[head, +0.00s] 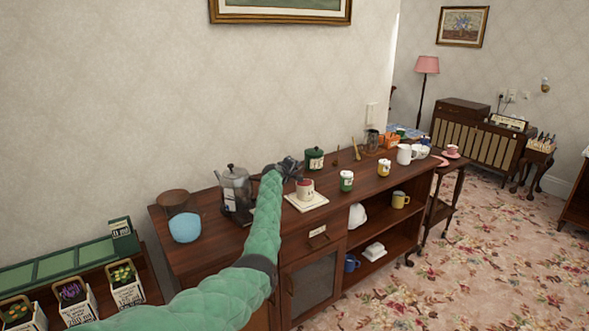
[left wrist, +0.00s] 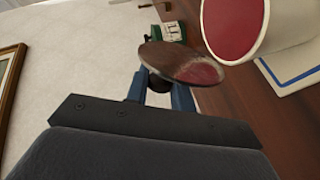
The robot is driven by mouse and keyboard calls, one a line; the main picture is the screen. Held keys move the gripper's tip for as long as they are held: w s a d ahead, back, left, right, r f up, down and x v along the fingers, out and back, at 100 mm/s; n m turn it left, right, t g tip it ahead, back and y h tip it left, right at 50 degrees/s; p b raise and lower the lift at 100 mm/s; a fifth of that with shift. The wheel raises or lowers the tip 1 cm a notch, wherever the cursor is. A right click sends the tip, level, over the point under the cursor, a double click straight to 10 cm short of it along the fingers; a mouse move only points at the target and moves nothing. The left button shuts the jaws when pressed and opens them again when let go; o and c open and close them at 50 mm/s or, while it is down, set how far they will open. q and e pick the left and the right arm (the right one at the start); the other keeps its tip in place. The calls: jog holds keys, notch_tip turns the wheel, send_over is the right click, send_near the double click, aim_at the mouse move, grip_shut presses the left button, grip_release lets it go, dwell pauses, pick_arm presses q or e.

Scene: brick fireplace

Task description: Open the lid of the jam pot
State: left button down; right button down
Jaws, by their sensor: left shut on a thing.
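The jam pot (head: 305,191) is a small cream pot with a reddish mark, upright on a white board (head: 318,203) on the sideboard. In the left wrist view the pot (left wrist: 208,35) is open at the top, with dark red inside its rim. My left gripper (head: 289,167) is beside and above the pot, at its left. Its blue fingers (left wrist: 160,92) are shut on the knob of a round brown lid (left wrist: 165,58), which is clear of the pot's mouth. The lid's face has a dark red patch at the right. My right gripper is in neither view.
A dark green canister (head: 314,158) is behind the pot. Green-labelled (head: 346,181) and yellow-labelled (head: 383,168) jars stand to its right. Bare wood shows between them.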

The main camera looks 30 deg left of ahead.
pick_arm(q)
jog(key=shift+f, duration=0.2)
jog(key=c, duration=1.2)
grip_release()
jog(key=shift+c, duration=0.2)
